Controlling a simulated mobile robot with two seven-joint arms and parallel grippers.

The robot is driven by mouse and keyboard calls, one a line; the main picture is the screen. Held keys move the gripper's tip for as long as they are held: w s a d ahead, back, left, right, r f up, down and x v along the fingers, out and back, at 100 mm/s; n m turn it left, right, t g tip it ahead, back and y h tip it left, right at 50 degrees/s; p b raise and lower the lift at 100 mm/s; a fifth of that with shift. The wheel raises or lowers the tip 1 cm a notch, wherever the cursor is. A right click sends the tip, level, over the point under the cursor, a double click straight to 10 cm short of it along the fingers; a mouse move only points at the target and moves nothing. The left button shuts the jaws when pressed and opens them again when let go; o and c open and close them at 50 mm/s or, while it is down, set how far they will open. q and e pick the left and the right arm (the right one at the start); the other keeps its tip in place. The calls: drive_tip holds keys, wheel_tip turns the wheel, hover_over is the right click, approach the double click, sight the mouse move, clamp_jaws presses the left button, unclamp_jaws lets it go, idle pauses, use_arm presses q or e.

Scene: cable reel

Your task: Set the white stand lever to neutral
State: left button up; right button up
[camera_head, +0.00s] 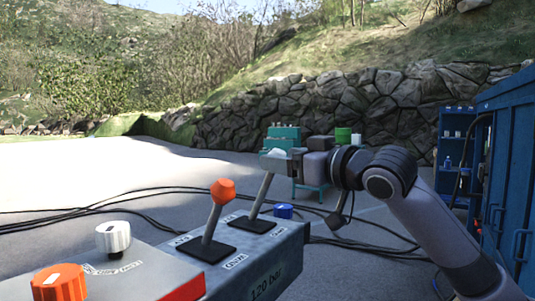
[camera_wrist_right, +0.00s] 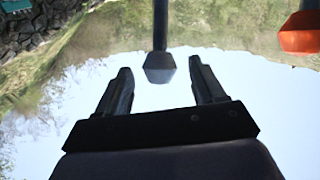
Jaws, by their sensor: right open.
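The white stand lever has a pale faceted knob (camera_head: 276,154) on a grey shaft (camera_head: 262,194). It rises from a dark slot plate on the grey control box and leans to the right in the head view. My right gripper (camera_head: 288,160) is at the knob, coming from the right. In the right wrist view, the gripper (camera_wrist_right: 161,78) is open, and the knob (camera_wrist_right: 160,68) shows between its fingertips, with visible gaps on both sides. The exact depth of the knob between the fingers is hard to tell. My left gripper is in neither view.
An orange-knobbed lever (camera_head: 222,191) stands close to the left, also seen in the right wrist view (camera_wrist_right: 300,34). A white knob (camera_head: 113,237) and an orange knob (camera_head: 58,283) sit nearer. A blue cap (camera_head: 284,211) is beside the box. Black cables lie on the ground.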

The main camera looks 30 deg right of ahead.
drive_tip(key=shift+p+x, duration=0.5)
drive_tip(key=shift+x, duration=1.7)
drive_tip(key=shift+c, duration=0.4)
